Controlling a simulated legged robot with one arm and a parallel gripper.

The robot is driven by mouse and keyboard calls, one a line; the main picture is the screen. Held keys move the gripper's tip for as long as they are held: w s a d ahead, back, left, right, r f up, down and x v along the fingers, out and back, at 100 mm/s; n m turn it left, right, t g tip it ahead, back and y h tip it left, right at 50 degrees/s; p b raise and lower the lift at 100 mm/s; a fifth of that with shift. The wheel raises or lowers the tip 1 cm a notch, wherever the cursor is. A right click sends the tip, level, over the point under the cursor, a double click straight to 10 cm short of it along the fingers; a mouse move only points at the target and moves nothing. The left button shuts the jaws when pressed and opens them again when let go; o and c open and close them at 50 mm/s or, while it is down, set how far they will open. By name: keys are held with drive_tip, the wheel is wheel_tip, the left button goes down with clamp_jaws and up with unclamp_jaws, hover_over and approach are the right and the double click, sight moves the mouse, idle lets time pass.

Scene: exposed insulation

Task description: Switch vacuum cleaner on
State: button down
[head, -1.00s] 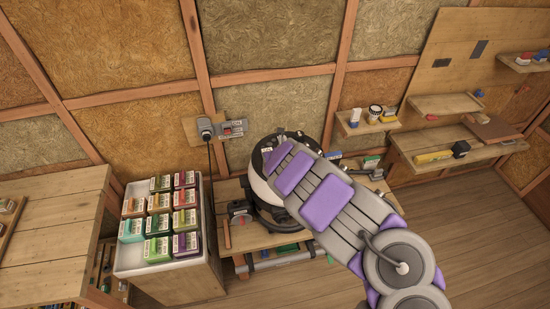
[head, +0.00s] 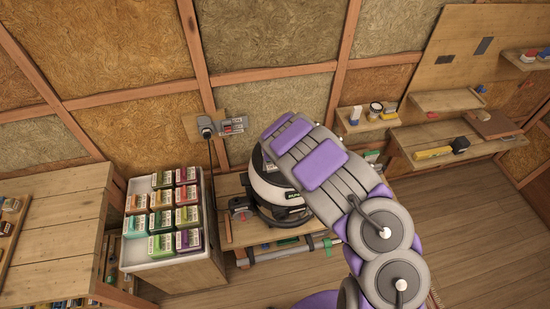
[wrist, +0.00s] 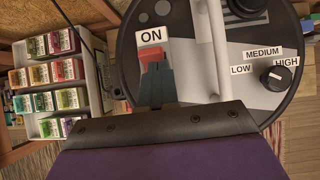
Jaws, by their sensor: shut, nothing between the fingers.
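The vacuum cleaner (head: 268,188), round, white and black, stands on a low wooden bench in the head view. My arm covers part of its top. In the wrist view its dark top (wrist: 210,75) fills the right half. A red switch (wrist: 153,62) sits just below an "ON" label (wrist: 151,36). A dial (wrist: 276,77) marked low, medium and high is on the right. My gripper (wrist: 157,90) is shut and empty, with its narrow dark tip at the lower edge of the switch. I cannot tell whether they touch. The gripper is hidden in the head view.
A light handle bar (wrist: 218,45) runs between switch and dial. A white bin (head: 160,255) of coloured boxes stands left of the vacuum. A plug and wall socket (head: 222,127) are behind it, with a hanging cord. Shelves (head: 455,145) are on the right; floor is free at lower right.

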drive_tip(key=shift+s+r, duration=0.15)
drive_tip(key=shift+r, duration=0.05)
drive_tip(key=shift+r+p, duration=0.75)
